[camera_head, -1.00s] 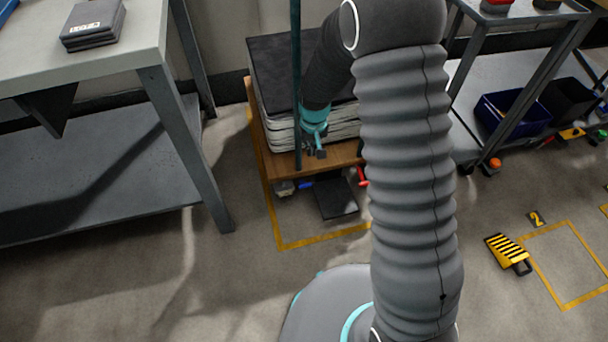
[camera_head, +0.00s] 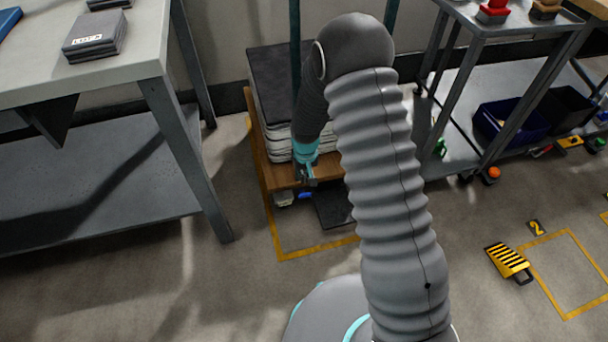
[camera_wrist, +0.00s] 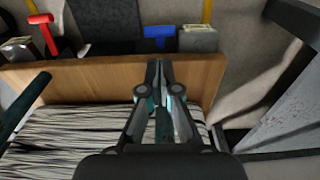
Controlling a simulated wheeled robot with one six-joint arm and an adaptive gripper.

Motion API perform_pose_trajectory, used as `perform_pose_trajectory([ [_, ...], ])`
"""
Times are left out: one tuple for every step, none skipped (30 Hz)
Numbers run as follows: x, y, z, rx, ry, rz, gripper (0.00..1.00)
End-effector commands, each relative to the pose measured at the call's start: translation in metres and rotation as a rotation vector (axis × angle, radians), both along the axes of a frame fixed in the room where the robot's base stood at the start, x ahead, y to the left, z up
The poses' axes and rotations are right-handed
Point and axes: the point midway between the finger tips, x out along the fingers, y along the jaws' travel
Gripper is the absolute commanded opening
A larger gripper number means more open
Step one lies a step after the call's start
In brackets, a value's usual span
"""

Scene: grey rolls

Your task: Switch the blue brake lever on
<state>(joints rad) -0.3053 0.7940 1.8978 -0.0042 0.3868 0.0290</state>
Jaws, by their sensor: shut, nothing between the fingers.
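In the head view the blue lever (camera_head: 306,195) is a small patch low under the deck's front edge. My gripper (camera_head: 308,180) is shut and empty, just above the lever in that view. In the wrist view my fingertips (camera_wrist: 160,66) are over the deck edge, and the lever lies just past them. I cannot tell whether they touch it.
A red lever (camera_wrist: 42,24) stands at the deck's other corner. Layered grey sheets (camera_wrist: 60,140) fill the deck, with a dark upright post (camera_head: 296,70) beside them. A grey table (camera_head: 120,75) is at left, a shelf trolley (camera_head: 455,90) at right.

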Motion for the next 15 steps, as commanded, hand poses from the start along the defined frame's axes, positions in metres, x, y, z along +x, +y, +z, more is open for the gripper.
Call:
perform_pose_trajectory([
  [0.000, 0.000, -0.010, -0.001, 0.003, 0.000, 0.00],
  [0.000, 0.000, -0.016, -0.001, 0.002, 0.000, 0.00],
  [0.001, 0.000, -0.023, -0.001, 0.003, 0.000, 0.00],
  [0.001, 0.000, -0.028, -0.001, 0.003, 0.000, 0.00],
  [0.001, 0.000, -0.033, -0.001, 0.003, 0.000, 0.00],
  [0.002, 0.000, -0.039, -0.001, 0.002, 0.000, 0.00],
  [0.002, 0.000, -0.043, -0.001, 0.002, 0.000, 0.00],
  [0.002, 0.000, -0.047, -0.001, 0.002, 0.000, 0.00],
  [0.003, 0.001, -0.052, 0.000, 0.001, 0.000, 0.00],
  [0.003, 0.001, -0.055, 0.000, 0.001, 0.000, 0.00],
  [0.004, 0.001, -0.058, 0.000, 0.000, 0.000, 0.00],
  [0.004, 0.001, -0.061, 0.000, 0.000, 0.000, 0.00],
  [0.004, 0.001, -0.063, 0.000, 0.000, -0.001, 0.00],
  [0.004, 0.001, -0.065, 0.000, 0.000, 0.000, 0.00],
  [0.004, 0.001, -0.067, 0.000, 0.000, 0.000, 0.00],
])
